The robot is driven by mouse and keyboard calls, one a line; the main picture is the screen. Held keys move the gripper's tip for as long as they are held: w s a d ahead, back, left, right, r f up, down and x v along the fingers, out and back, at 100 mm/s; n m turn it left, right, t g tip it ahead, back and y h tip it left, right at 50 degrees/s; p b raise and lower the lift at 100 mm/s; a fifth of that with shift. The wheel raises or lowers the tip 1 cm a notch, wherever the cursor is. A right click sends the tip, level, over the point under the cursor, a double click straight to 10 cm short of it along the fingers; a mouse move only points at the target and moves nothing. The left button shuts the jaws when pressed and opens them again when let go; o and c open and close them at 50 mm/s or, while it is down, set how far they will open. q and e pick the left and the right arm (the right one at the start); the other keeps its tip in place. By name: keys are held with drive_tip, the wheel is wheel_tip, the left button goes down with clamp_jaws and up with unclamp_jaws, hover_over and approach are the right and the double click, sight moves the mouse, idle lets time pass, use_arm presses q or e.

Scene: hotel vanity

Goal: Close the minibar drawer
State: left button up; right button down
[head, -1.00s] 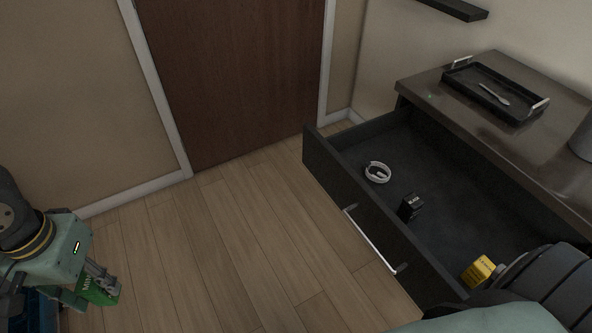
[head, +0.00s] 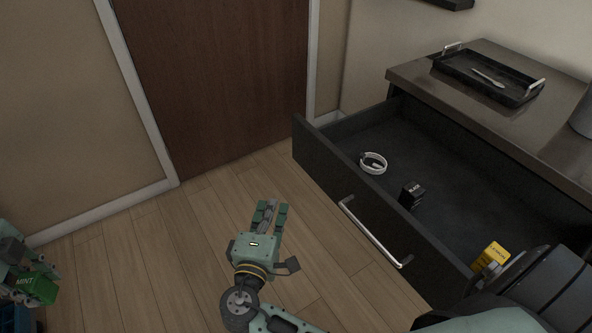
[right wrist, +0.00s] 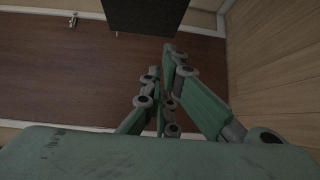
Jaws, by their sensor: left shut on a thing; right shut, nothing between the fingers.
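The minibar drawer (head: 344,200) is pulled out from the dark cabinet on the right. Its bar handle (head: 372,232) is on the front panel, which faces the floor area. My right gripper (head: 267,208) is shut and empty. It is to the left of the drawer front in the picture, apart from it. In the right wrist view its fingers (right wrist: 165,100) are together, with a dark panel (right wrist: 143,14) at the top edge. My left gripper (head: 36,270), at the far left edge, is shut on a green box marked MINT (head: 40,290).
In the drawer lie a white coiled cable (head: 373,163), a black box (head: 411,195) and a yellow box (head: 491,257). A black tray (head: 467,75) with a spoon sits on the cabinet top (head: 410,75). The brown door (head: 215,80) is behind bare wood floor (head: 150,240).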

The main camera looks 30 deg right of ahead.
use_arm(q)
drive_tip(key=shift+w+a+f+m, duration=0.2)
drive_tip(key=shift+a+f+m, duration=0.1)
drive_tip(key=shift+a+m, duration=0.1)
drive_tip(key=shift+r, duration=0.1)
drive_tip(key=shift+d+r+p, duration=0.1)
drive_tip(key=shift+r+p, duration=0.65)
drive_tip(key=shift+p, duration=0.05)
drive_tip(key=shift+r, duration=0.1)
use_arm(e)
drive_tip(key=w+d+r+h, duration=0.1)
drive_tip(key=w+d+r, duration=0.1)
drive_tip(key=w+d, duration=0.5)
drive_tip(key=d, duration=0.3)
drive_tip(key=shift+w+d+r+m, duration=0.25)
drive_tip(key=shift+d+r+m, duration=0.1)
drive_tip(key=shift+m, duration=0.05)
